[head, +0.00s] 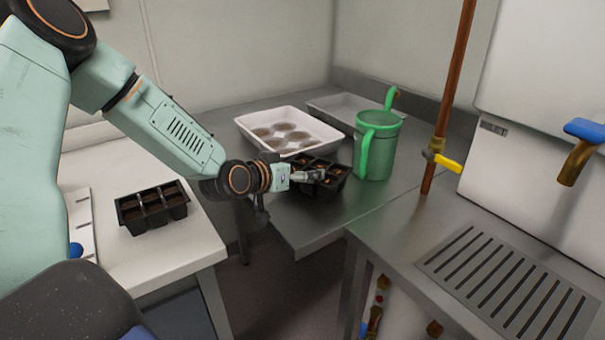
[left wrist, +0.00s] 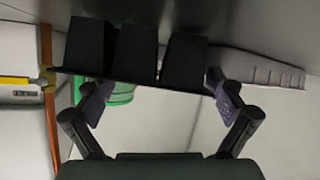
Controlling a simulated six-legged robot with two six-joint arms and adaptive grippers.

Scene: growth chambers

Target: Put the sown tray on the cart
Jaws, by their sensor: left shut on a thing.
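A black cell tray with brown soil and small pale-orange bits (head: 333,184) is at the steel bench, in front of the white tray. My left gripper (head: 308,176) is shut on its near-left side and partly covers it. In the left wrist view the gripper's two fingers (left wrist: 158,84) reach the edge of the black tray (left wrist: 135,52), whose cells show from the side. I cannot tell whether the tray rests on the bench or is just above it. A second black cell tray (head: 150,210) with soil stands on a white-topped table (head: 175,250) at left. My right gripper is not in view.
A white tray with round hollows (head: 248,122) and a green watering can (head: 378,150) stand close to the held tray. A shallow grey tray (head: 335,108) lies behind. At right are a copper pipe with yellow handle (head: 447,162) and a drain grate (head: 500,280).

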